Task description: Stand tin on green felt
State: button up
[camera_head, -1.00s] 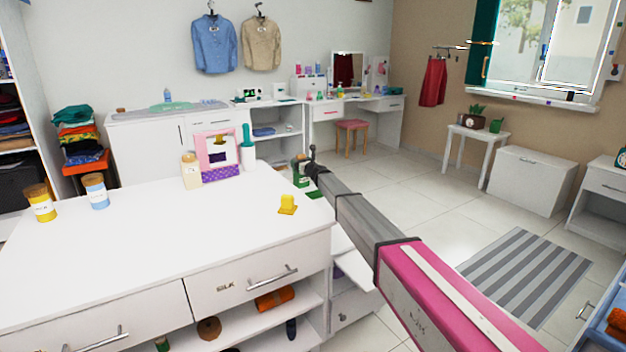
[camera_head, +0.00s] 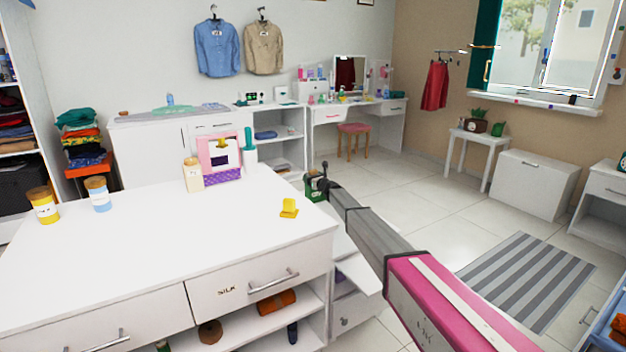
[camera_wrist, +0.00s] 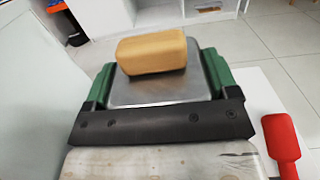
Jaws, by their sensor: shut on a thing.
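My gripper (camera_head: 317,184) is out past the back right corner of the white counter, small in the head view. In the wrist view its green fingers stand on both sides of a silver-grey, flat-faced thing with a tan block-shaped top (camera_wrist: 152,54), apparently the tin. The gripper (camera_wrist: 160,78) is shut on it, and it is held off the floor. Its lower part is hidden. A pale green mat (camera_head: 180,110) lies on the far white cabinet; I cannot tell whether it is the green felt.
A red-handled thing (camera_wrist: 281,138) lies on a white surface.

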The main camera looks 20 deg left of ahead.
jog(key=o, duration=1.1)
jog(key=shift+f, duration=0.1)
jog(key=shift+s+d, duration=0.1)
jog(key=shift+s, duration=0.05)
jog(key=v, duration=1.1)
jog(key=shift+s+d, duration=0.25)
